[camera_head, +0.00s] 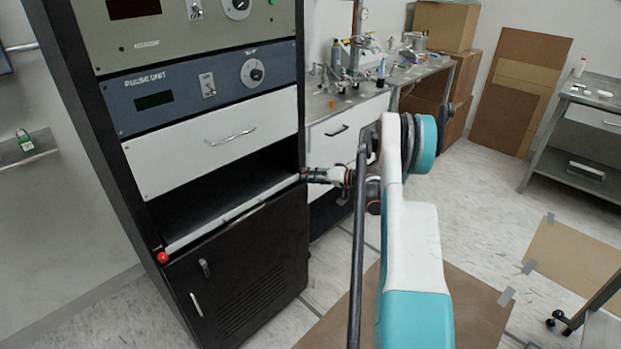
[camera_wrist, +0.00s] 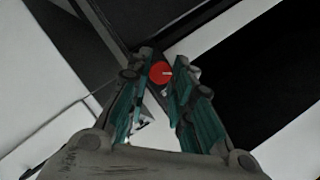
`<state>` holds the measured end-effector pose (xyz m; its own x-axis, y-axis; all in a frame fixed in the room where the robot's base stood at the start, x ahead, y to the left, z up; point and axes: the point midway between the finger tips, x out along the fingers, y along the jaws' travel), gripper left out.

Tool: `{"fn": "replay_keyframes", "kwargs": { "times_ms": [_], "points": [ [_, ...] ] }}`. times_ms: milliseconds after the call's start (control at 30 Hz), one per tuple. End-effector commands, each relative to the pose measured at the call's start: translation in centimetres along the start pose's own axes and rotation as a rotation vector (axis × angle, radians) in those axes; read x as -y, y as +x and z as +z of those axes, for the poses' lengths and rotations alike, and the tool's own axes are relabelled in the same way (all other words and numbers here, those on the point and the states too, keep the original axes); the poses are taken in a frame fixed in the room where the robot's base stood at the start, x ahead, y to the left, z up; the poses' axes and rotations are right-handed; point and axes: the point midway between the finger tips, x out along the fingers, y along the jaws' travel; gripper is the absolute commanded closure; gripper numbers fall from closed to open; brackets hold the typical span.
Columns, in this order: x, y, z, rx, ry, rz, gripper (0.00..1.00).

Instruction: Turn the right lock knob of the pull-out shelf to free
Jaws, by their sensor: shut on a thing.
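The pull-out shelf (camera_head: 235,212) shows in the head view as a thin pale edge across the rack, below the white drawer. Its right lock knob (camera_wrist: 160,72) is red and round with a pale mark on its face; it sits between my fingertips in the wrist view. My gripper (camera_wrist: 161,80) is shut on this knob, one finger on each side. In the head view my gripper (camera_head: 306,175) is at the shelf's right end and hides the knob. The left red knob (camera_head: 162,257) is in plain sight at the shelf's left end.
The black rack (camera_head: 90,140) holds a blue pulse unit (camera_head: 150,100) and a white drawer (camera_head: 210,140) above the shelf. A black cabinet door (camera_head: 245,265) is below. A cluttered bench (camera_head: 345,105) stands behind my arm. Floor at the right is mostly open, with cardboard sheets.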

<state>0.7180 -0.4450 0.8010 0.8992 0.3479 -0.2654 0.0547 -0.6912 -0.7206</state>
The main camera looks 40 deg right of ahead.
Motion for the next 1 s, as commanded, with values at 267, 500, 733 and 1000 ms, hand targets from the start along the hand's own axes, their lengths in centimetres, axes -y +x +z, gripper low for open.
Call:
{"fn": "replay_keyframes", "kwargs": {
  "times_ms": [267,500,733,1000],
  "points": [
    [-0.40,0.00,0.02,-0.002,0.242,-0.100,1.00],
    [-0.56,0.06,0.13,-0.001,0.452,-0.187,1.00],
    [-0.72,0.11,0.22,-0.001,0.638,-0.264,1.00],
    [-0.81,0.14,0.31,-0.002,0.802,-0.331,1.00]
  ]
}}
